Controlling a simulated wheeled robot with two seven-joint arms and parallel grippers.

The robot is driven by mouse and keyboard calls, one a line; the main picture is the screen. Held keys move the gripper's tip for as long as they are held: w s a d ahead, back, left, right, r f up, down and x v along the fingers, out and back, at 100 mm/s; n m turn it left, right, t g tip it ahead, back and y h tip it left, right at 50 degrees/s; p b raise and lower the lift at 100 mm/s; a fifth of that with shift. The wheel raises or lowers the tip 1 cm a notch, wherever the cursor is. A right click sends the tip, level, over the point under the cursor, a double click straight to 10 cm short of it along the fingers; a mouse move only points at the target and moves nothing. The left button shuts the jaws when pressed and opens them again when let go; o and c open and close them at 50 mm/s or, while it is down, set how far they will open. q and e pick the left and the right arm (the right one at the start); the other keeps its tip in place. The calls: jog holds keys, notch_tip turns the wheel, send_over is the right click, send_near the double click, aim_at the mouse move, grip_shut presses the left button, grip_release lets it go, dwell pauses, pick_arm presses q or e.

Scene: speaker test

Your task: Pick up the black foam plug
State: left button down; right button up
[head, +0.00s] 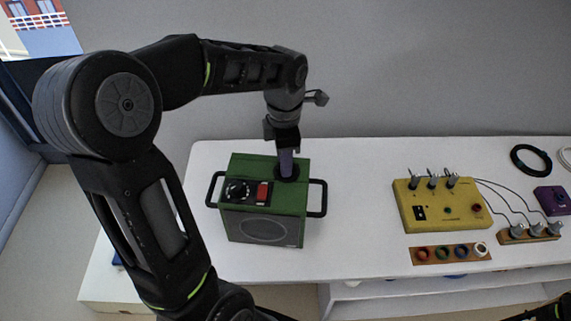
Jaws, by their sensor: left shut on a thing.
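The green speaker box (265,230) stands on the white table, with a black handle on each side. The black foam plug (291,175) shows as a dark round shape at the top of the box, near its back right. My left gripper (286,166) reaches down onto it from above and is shut on it. The fingers hide part of the plug, and I cannot tell whether it sits in its opening or is raised a little. My right gripper is not in view; only a dark piece of my right arm shows at the lower right corner.
A black dial (237,191) and a red switch (263,193) are on the box top beside the fingers. A yellow panel (440,203) with wired plugs stands to the right, with a strip of coloured rings (450,254) before it. The white table (360,215) is clear between box and panel.

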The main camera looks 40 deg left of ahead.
pick_arm(q)
notch_tip(320, 180, up, 10)
jog(key=shift+b, duration=0.45)
dwell(0.5)
